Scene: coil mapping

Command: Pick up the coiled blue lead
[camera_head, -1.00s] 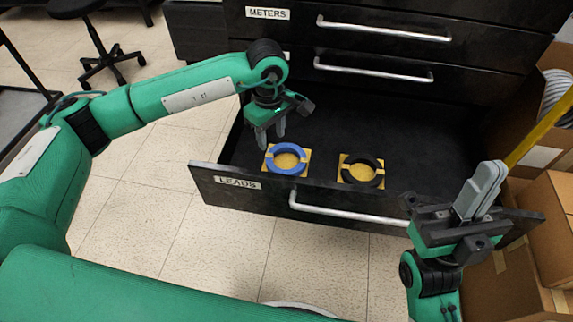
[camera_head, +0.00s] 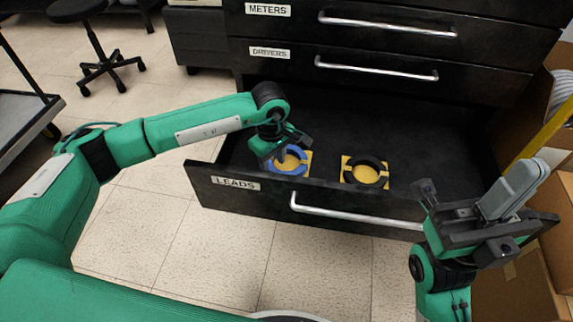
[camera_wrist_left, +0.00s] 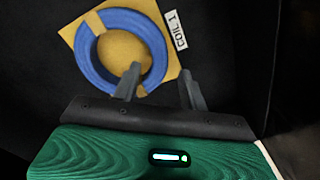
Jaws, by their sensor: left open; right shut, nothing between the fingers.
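The coiled blue lead (camera_head: 297,163) lies on a yellow square card in the open drawer labelled LEADS (camera_head: 236,184). In the left wrist view the blue lead (camera_wrist_left: 88,58) is a full ring with a COIL 1 label beside the card. My left gripper (camera_head: 273,158) is open, low in the drawer over the left part of the ring, and partly hides it. In the left wrist view the left gripper (camera_wrist_left: 160,80) has one finger reaching over the ring's near edge and the other outside it.
A black coil (camera_head: 365,171) on another yellow card (camera_head: 347,176) lies to the right in the same drawer. The drawer's front wall and handle (camera_head: 350,215) stand in front. Cardboard boxes (camera_head: 515,290) are at the right.

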